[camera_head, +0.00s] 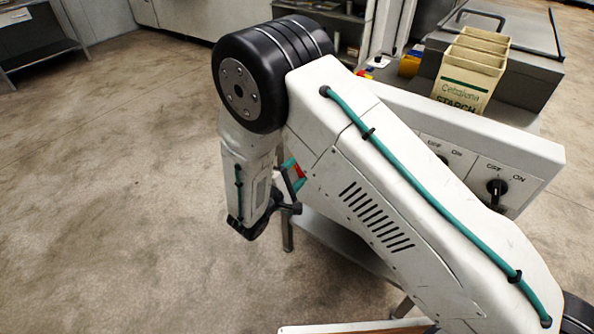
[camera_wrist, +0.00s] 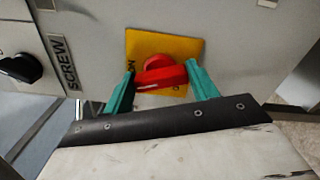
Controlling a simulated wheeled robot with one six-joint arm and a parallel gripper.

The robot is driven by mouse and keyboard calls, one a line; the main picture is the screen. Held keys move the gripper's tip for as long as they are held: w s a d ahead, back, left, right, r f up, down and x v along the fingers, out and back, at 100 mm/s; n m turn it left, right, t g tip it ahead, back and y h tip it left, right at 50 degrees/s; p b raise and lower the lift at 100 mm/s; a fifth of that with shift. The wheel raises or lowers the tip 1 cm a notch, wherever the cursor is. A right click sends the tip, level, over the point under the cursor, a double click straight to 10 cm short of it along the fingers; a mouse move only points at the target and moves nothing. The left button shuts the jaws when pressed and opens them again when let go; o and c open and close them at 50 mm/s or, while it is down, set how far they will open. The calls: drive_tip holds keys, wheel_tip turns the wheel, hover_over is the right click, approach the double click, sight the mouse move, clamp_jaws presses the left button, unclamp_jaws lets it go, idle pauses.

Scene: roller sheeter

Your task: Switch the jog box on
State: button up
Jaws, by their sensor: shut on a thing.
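A red rotary switch (camera_wrist: 162,76) sits on a yellow plate (camera_wrist: 185,47) on a grey panel in the wrist view. The letters ON show sideways at the plate's left edge; other lettering at the lower right is mostly hidden. The switch's handle lies nearly level, its right end tilted slightly up. My gripper (camera_wrist: 161,84) has its two teal fingers on either side of the handle, shut on it. In the head view my gripper (camera_head: 294,176) hangs left of my arm's large link, with a bit of red between the fingers.
A black knob (camera_wrist: 20,68) beside a SCREW label (camera_wrist: 62,62) is left of the switch. In the head view a white panel with OFF/ON knobs (camera_head: 497,187) stands at right, a starch box (camera_head: 470,68) behind it. Open floor (camera_head: 110,200) lies at left.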

drive_tip(key=shift+f+m, duration=0.1)
drive_tip(key=shift+m, duration=1.9)
drive_tip(key=shift+o, duration=0.2)
drive_tip(key=shift+c, duration=0.2)
drive_tip(key=o, duration=1)
drive_tip(key=shift+a, duration=0.1)
drive_tip(key=v, duration=0.8)
